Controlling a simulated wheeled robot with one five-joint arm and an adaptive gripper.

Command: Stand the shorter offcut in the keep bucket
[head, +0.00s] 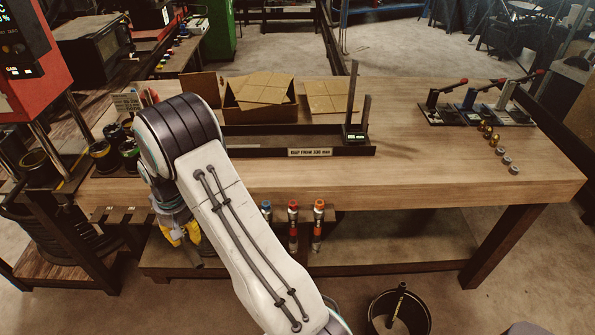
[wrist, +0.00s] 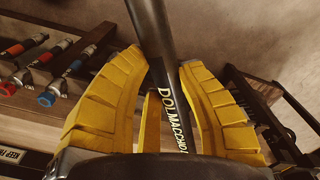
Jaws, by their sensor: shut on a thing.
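My gripper (head: 180,233) is low at the left, in front of the bench's front edge, with yellow fingers. In the wrist view the fingers (wrist: 163,65) are shut on a black hose piece (wrist: 152,25) with pale lettering. The hose runs up out of that picture, so its full length is hidden. In the head view a dark end (head: 190,259) shows just below the fingers. A black bucket (head: 372,318) stands on the floor at the bottom, with one dark piece (head: 398,300) leaning inside. No bucket label is readable, and I cannot tell which offcut is shorter.
The wooden bench (head: 440,180) carries a long dark trough (head: 270,151) labelled for keeping from 330 mm. Two dark uprights (head: 353,95) stand at its right end. Lever clamps (head: 465,108) are at the right. Several coloured fittings (head: 293,215) hang below the front edge.

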